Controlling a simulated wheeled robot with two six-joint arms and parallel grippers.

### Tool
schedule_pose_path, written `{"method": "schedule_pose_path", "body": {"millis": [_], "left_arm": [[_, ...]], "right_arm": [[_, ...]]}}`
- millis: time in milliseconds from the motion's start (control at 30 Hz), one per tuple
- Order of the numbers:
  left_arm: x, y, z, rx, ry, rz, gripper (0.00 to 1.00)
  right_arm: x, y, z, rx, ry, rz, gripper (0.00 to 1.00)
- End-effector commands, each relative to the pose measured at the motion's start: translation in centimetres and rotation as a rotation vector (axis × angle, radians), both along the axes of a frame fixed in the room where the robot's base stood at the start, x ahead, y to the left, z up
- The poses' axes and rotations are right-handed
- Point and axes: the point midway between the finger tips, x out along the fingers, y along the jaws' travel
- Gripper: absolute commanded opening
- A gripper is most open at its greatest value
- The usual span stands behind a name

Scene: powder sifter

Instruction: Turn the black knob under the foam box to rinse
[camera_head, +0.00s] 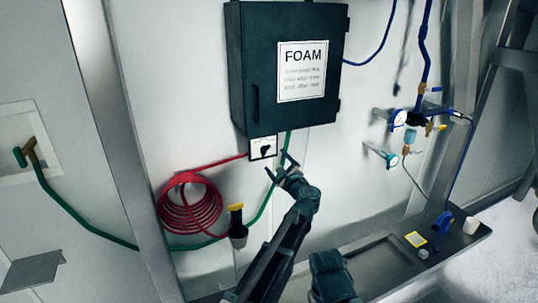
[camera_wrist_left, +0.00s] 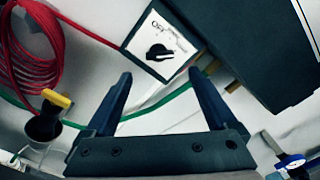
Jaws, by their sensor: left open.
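The dark foam box (camera_head: 252,70) hangs on the wall, with a white FOAM label on its front. Below it is a small white switch plate (camera_head: 257,143) with the black knob (camera_head: 264,150). In the left wrist view the black knob (camera_wrist_left: 158,52) sits on its white plate (camera_wrist_left: 172,33), just beyond the fingertips and between their lines. My right gripper does not show.
A red coiled hose (camera_head: 190,205) hangs at the left. A green hose (camera_head: 265,205) runs behind my left arm. A yellow-topped dark holder (camera_head: 237,225) is below. Blue pipes and gauges (camera_head: 398,118) are on the right. A dark ledge (camera_head: 455,245) runs along the bottom right.

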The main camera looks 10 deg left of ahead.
Motion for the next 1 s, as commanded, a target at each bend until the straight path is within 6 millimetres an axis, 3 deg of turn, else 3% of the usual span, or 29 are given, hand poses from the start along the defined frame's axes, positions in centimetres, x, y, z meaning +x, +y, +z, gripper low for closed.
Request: {"method": "schedule_pose_path", "body": {"millis": [100, 333, 833, 867, 1000], "left_arm": [[2.3, 1.4, 0.0, 0.0, 0.0, 0.001, 0.91], [5.0, 3.2, 0.0, 0.0, 0.001, 0.001, 0.91], [6.0, 4.0, 0.0, 0.0, 0.001, -0.001, 0.91], [6.0, 4.0, 0.0, 0.0, 0.001, -0.001, 0.89], [6.0, 4.0, 0.0, 0.0, 0.001, -0.001, 0.64]], "right_arm": [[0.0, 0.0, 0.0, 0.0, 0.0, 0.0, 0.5], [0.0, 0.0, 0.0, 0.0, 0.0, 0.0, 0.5], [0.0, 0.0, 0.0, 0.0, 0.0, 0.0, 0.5], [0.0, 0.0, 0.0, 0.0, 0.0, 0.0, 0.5], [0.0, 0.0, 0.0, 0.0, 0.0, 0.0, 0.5]]}}
